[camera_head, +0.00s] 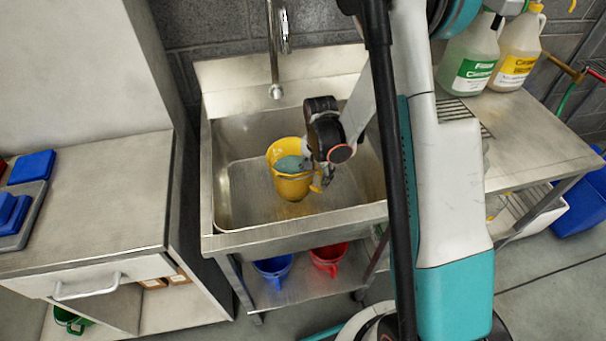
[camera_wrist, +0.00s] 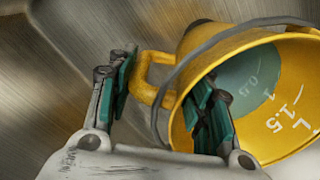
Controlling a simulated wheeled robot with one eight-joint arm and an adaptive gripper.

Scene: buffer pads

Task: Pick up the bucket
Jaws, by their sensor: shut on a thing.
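The yellow bucket (camera_head: 290,187) is in the steel sink, and whether it touches the sink floor cannot be told. A blue-grey area shows inside it. My gripper (camera_head: 322,176) is at the bucket's right side. In the wrist view the bucket (camera_wrist: 292,135) is tilted in the picture, with volume marks inside and a thin grey bail across its mouth. My gripper (camera_wrist: 165,82) has one finger outside the bucket, left of its yellow side handle (camera_wrist: 148,78), and the other inside the mouth. It is shut on the bucket at the handle and rim. The exact contact is partly hidden.
The sink (camera_head: 235,240) has raised walls around the bucket, and a faucet (camera_head: 275,60) hangs above its back. Blue (camera_head: 273,270) and red (camera_head: 328,258) buckets are on the shelf below. A counter (camera_head: 90,200) stands left. Jugs (camera_head: 470,60) stand on the right counter.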

